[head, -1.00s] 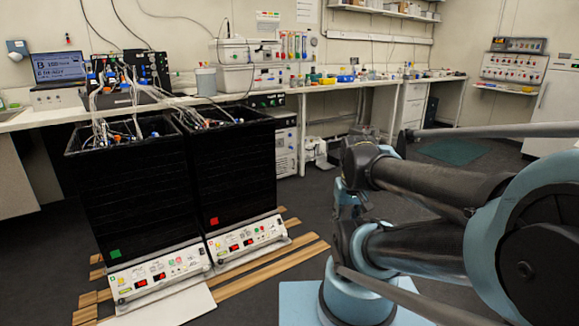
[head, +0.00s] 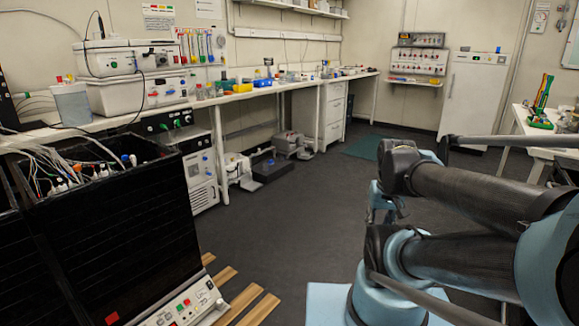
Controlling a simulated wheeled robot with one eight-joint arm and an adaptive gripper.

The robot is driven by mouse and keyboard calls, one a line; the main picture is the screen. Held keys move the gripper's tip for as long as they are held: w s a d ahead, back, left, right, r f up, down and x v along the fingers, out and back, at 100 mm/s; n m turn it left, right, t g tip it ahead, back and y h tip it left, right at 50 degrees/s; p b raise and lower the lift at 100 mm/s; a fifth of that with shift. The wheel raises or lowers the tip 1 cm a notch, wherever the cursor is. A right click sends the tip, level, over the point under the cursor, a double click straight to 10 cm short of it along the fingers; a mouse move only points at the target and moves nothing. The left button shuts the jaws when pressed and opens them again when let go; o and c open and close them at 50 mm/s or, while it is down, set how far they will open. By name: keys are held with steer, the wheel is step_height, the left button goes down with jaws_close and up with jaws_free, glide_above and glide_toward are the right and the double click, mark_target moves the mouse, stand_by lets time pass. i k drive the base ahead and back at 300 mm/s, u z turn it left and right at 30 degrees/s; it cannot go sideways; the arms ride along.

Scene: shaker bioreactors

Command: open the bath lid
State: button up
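A white lidded box (head: 110,58) with a dial on its front stands on the left end of the wall bench. It sits on a second white box (head: 140,92). Both look closed, and I cannot tell which one is the bath. My dark and light-blue arm fills the right of the head view, folded and well away from the boxes. I cannot make out gripper fingers on it.
A black shaker bioreactor box (head: 125,235) with tubes stands at the front left, between me and the bench. Wooden slats (head: 245,304) lie beside it. A white bench (head: 245,98) runs along the wall. The floor (head: 290,215) in the middle is open.

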mark_target(143, 44)
steer(key=z, duration=0.05)
steer(key=i, duration=1.25)
steer(key=u, duration=0.5)
steer(key=i, duration=1.2)
steer(key=u, duration=1.1)
steer(key=i, duration=0.75)
steer(key=u, duration=0.4)
